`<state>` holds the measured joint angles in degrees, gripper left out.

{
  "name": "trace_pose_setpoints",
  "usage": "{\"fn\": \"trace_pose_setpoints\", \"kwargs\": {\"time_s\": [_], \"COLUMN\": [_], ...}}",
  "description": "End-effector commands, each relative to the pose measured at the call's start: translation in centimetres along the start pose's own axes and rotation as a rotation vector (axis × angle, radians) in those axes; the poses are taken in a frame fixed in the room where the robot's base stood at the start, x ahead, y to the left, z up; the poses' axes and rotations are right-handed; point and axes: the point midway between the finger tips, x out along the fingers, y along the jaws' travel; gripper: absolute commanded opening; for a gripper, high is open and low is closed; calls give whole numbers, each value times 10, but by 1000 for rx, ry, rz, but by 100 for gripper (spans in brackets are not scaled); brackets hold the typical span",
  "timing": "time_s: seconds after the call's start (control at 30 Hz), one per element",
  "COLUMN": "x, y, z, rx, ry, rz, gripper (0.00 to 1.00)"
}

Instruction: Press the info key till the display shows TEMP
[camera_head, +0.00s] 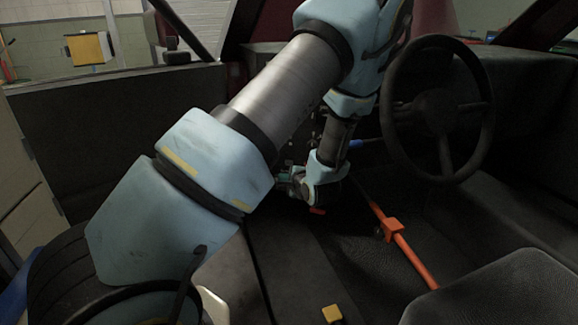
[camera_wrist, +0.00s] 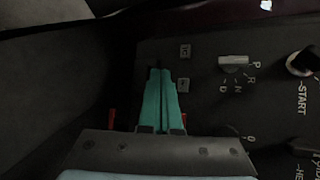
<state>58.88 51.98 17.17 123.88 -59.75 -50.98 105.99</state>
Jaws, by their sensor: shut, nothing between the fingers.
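My gripper (camera_wrist: 160,72) is shut and empty, its two teal fingers side by side over the dark panel in the wrist view. Two small square keys, an upper key (camera_wrist: 185,51) and a lower key (camera_wrist: 183,85), lie just right of the fingertips. Their marks are too small to read surely, so I cannot tell which is the info key. I cannot tell whether the fingertips touch the panel. No display reading TEMP or anything else can be made out. In the head view my gripper (camera_head: 284,175) is partly hidden by my arm, left of the steering wheel.
The panel also holds a white-tipped selector (camera_wrist: 233,60) marked P, R, N, D and a START knob (camera_wrist: 301,62). A steering wheel (camera_head: 440,108), an orange bar (camera_head: 413,261), a blue stalk (camera_head: 366,142) and a seat (camera_head: 510,288) are close by. A yellow block (camera_head: 332,314) is at the bottom.

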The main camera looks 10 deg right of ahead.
Motion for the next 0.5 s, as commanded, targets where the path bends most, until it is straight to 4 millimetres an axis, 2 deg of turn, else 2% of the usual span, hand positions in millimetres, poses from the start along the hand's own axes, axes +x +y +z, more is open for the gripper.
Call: {"fn": "trace_pose_setpoints", "kwargs": {"time_s": [0.2, 0.5], "x": [21, 36], "y": [-16, -27], "z": [-15, -26], "rx": [-1, 1], "ry": [0, 0], "rz": [-1, 0], "gripper": [0, 0]}}
